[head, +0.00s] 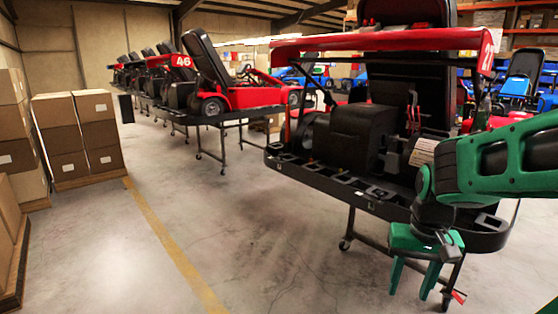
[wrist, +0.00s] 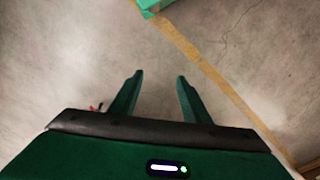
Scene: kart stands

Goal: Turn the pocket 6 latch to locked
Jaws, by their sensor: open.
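My gripper (head: 412,280) is green and points down at the right of the head view, in front of the near kart's black tray rim. Its two fingers are apart with nothing between them. In the wrist view my gripper (wrist: 159,80) is also open over bare concrete floor. The black tray rim (head: 335,190) at the rear of the near kart has a row of pockets. I cannot read any pocket numbers, and I cannot pick out the pocket 6 latch. My arm and gripper hide part of the rim at the right.
The near red and black kart (head: 385,42) sits on a wheeled stand. Another red kart (head: 250,95) and more stand in a row behind. Stacked cardboard boxes (head: 75,135) are at the left. The floor (head: 200,220) between is clear, with a yellow line (head: 175,250).

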